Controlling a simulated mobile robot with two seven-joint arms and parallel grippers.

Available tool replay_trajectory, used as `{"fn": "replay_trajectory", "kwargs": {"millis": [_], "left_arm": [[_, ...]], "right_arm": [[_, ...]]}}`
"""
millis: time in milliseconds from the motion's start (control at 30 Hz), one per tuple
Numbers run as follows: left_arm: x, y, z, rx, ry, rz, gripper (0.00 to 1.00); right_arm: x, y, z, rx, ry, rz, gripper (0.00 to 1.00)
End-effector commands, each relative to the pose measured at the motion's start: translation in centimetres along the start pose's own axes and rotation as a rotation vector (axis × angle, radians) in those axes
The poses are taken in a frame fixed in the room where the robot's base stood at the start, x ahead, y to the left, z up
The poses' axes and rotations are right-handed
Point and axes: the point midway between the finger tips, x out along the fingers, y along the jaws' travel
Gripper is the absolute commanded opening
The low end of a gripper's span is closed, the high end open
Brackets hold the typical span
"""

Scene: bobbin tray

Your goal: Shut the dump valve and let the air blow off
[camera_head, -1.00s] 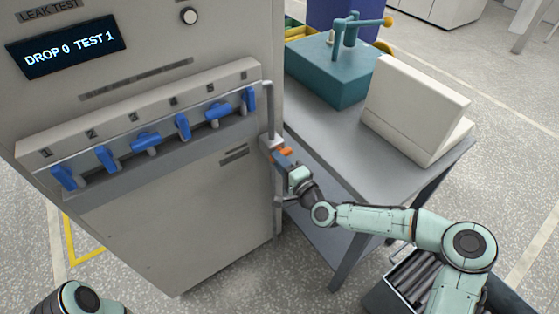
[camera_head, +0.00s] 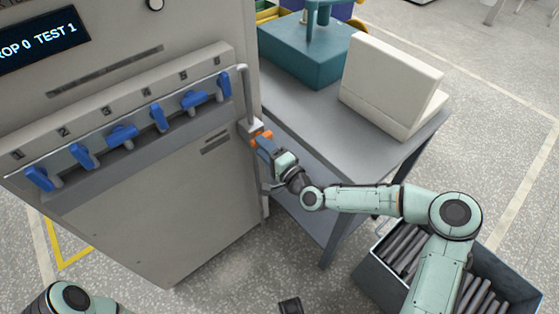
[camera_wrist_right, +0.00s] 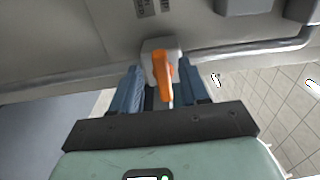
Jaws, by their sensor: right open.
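The dump valve is a grey block with an orange lever (camera_head: 262,137) on the pipe at the cabinet's right front edge. In the right wrist view the orange lever (camera_wrist_right: 165,78) points toward my gripper, slightly tilted. My right gripper (camera_head: 265,143) is at the valve. In the wrist view my right gripper (camera_wrist_right: 160,75) is open, with one blue finger on each side of the lever and visible gaps. Part of the lever's far end is hard to make out.
Several blue levers (camera_head: 122,136) line the numbered cabinet panel (camera_head: 100,111). A grey table (camera_head: 310,130) beside the cabinet holds a teal press (camera_head: 310,52) and a cream case (camera_head: 385,85). A bin of dark rods (camera_head: 375,268) stands under my right arm.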

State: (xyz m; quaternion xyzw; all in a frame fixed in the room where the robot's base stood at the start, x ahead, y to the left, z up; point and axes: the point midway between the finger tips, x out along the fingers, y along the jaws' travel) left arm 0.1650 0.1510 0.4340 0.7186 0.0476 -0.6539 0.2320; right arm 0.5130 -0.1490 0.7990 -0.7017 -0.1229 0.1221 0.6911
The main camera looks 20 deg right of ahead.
Motion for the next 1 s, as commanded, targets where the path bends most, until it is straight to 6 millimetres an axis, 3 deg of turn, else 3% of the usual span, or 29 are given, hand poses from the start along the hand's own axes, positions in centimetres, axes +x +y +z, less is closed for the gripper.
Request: {"fn": "replay_trajectory", "kwargs": {"millis": [300,500,700,1000], "left_arm": [[-2.2,0.8,2.7,0.007,-0.077,0.005,0.00],[-3.1,1.0,4.0,0.010,-0.116,0.006,0.00],[-3.4,1.1,4.5,0.011,-0.133,0.007,0.00],[-3.3,1.1,4.5,0.011,-0.133,0.006,0.00]], "right_arm": [[-7.2,-0.2,-0.2,0.000,0.004,0.002,0.45],[-10.5,-0.1,-0.1,-0.001,0.003,0.001,0.45],[-11.7,-0.1,-0.1,-0.001,0.002,-0.001,0.45],[-11.8,0.0,0.0,-0.001,0.002,-0.001,0.45]]}}
